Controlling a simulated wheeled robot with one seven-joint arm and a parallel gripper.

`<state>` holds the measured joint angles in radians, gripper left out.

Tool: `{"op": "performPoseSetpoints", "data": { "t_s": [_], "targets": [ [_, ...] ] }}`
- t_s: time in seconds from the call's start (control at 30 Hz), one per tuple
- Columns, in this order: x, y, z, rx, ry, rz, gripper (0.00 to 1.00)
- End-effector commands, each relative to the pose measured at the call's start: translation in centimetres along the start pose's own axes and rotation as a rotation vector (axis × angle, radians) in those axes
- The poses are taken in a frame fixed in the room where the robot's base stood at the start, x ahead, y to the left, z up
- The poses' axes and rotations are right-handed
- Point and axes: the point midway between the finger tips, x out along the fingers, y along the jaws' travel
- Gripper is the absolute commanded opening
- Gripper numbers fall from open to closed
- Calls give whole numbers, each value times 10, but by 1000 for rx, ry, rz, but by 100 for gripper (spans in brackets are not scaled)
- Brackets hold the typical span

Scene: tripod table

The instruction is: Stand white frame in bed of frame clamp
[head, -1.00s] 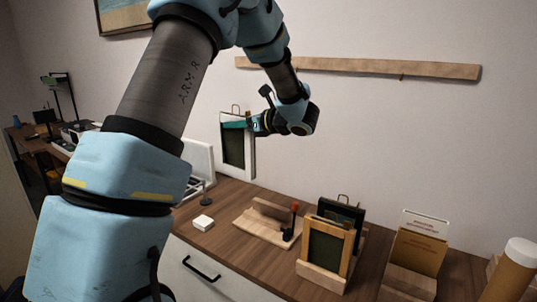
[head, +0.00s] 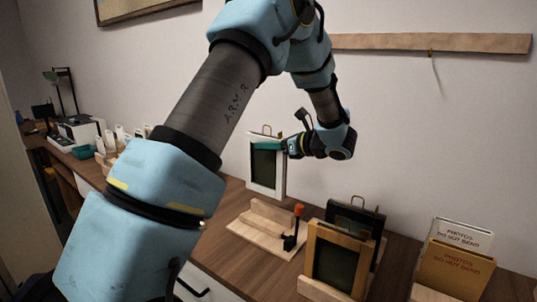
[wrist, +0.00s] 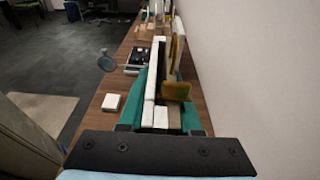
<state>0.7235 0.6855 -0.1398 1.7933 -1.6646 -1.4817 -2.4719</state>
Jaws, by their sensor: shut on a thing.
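The white frame (head: 253,180), with a dark panel and a wire loop on top, hangs upright in the head view. My gripper (head: 270,146) is shut on its upper part, with teal fingers. In the wrist view, my gripper (wrist: 160,115) has the white frame (wrist: 151,85) edge-on between its fingers. The frame clamp (head: 245,228) is a pale wooden base with an upright block and a red-tipped lever (head: 299,212). It lies on the table below and close to the frame. The frame's lower edge appears just behind the clamp; I cannot tell whether they touch.
A wooden frame (head: 312,245) and a black frame (head: 372,220) stand in a holder right of the clamp. A holder with photo envelopes (head: 455,270) is farther right. A small white block (wrist: 112,101) lies on the table. The wall rises close behind.

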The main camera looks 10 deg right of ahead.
Motion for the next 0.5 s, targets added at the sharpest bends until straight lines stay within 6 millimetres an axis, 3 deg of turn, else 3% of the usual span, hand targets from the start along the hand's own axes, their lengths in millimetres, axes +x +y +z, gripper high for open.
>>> {"op": "performPoseSetpoints", "data": {
  "t_s": [0.5],
  "targets": [
    [9,1,-40,2,-1,0,0]
  ]
}}
